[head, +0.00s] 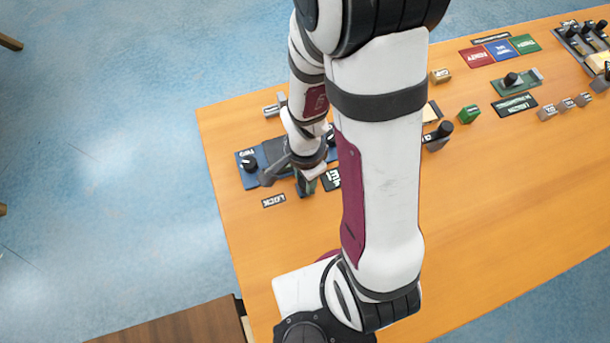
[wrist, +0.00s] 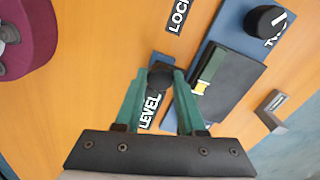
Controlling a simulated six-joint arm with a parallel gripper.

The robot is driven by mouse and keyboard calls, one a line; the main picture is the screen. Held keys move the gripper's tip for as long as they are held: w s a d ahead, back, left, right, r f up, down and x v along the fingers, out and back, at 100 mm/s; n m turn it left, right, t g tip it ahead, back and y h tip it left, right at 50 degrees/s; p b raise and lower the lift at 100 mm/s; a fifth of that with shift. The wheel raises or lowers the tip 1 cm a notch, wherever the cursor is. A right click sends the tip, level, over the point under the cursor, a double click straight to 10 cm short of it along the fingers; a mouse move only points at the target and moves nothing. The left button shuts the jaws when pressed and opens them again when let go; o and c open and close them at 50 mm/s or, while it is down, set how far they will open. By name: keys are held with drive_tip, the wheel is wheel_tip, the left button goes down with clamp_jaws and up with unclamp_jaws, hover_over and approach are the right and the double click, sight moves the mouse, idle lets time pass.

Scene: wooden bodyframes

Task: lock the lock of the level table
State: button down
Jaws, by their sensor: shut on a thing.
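My gripper (wrist: 160,88) is shut on a dark handle (wrist: 161,74), seen between its teal fingertips in the wrist view. This looks like the lock of the level table, beside the blue base with its dark plate (wrist: 226,84). A LOCK label (wrist: 178,14) lies beyond the handle, and a LEVEL label (wrist: 149,110) shows partly between the fingers. In the head view my gripper (head: 304,186) is low over the table between the LOCK label (head: 273,200) and the partly hidden LEVEL label (head: 332,178). My arm hides much of the blue base (head: 244,158).
A black knob (wrist: 265,20) stands on the blue base. A small grey block (wrist: 271,107) lies beside it. To the right in the head view are a green block (head: 468,114), a lever device (head: 515,80), coloured cards (head: 500,49) and several small blocks. The front right tabletop is clear.

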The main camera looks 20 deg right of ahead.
idle(0.3)
drive_tip(key=c, duration=0.5)
unclamp_jaws()
wheel_tip(320, 180, up, 16)
